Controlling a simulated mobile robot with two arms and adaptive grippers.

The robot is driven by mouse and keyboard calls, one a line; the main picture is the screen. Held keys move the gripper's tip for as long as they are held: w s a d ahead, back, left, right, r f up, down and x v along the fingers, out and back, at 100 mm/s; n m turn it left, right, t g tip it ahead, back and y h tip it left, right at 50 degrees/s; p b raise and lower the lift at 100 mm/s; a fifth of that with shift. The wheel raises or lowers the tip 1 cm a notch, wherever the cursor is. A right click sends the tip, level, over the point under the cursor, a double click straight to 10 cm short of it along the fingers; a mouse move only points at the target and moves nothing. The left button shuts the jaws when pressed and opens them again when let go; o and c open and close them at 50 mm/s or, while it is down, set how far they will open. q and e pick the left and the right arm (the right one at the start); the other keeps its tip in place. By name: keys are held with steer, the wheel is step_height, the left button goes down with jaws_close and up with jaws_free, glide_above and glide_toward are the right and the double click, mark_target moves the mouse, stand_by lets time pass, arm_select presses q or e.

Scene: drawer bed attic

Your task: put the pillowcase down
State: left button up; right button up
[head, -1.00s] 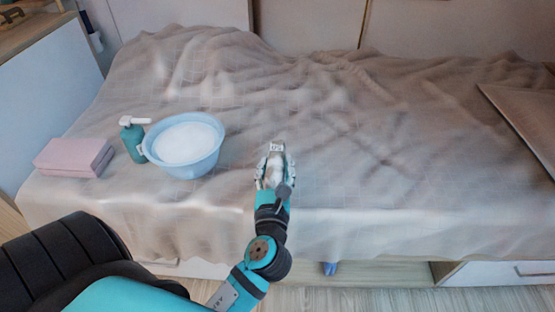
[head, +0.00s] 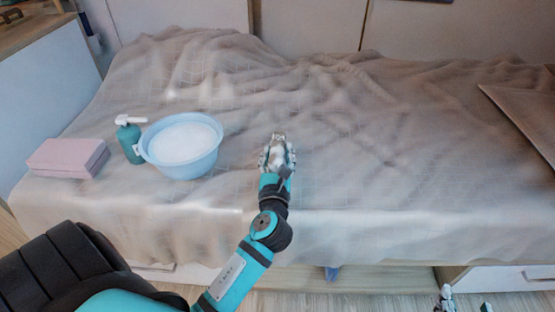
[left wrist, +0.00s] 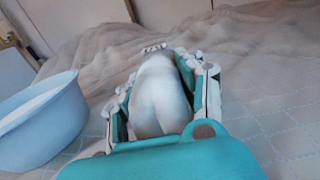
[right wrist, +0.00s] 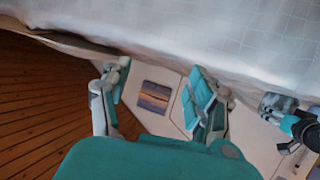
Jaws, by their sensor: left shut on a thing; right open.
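My left gripper (head: 277,150) is shut on a smooth, white, bulging bundle, apparently the pillowcase (left wrist: 160,95). The bundle fills the space between the fingers in the left wrist view; its underside is hidden. In the head view the gripper is over the front part of the bed, right of the basin. I cannot tell whether the bundle touches the cover. My right gripper (head: 466,303) shows at the bottom right of the head view, in front of the bed. In the right wrist view (right wrist: 160,95) its fingers are apart, with nothing held between them.
A blue basin (head: 160,160) with white contents, a teal pump bottle (head: 130,143) and a pink folded stack (head: 65,158) stand on the bed's left. A brownish flat panel or pillow (head: 525,112) lies far right. The crumpled bedcover (head: 390,150) between is clear.

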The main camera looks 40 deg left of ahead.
arm_select(q)
steer(key=shift+f, duration=0.1)
arm_select(e)
steer(key=shift+w+a+r+t, duration=0.1)
steer(key=shift+w+r+t, duration=0.2)
steer(key=shift+r, duration=0.15)
arm_select(q)
steer(key=shift+f, duration=0.15)
arm_select(e)
steer(key=shift+r, duration=0.1)
arm_select(q)
steer(key=o, duration=0.8)
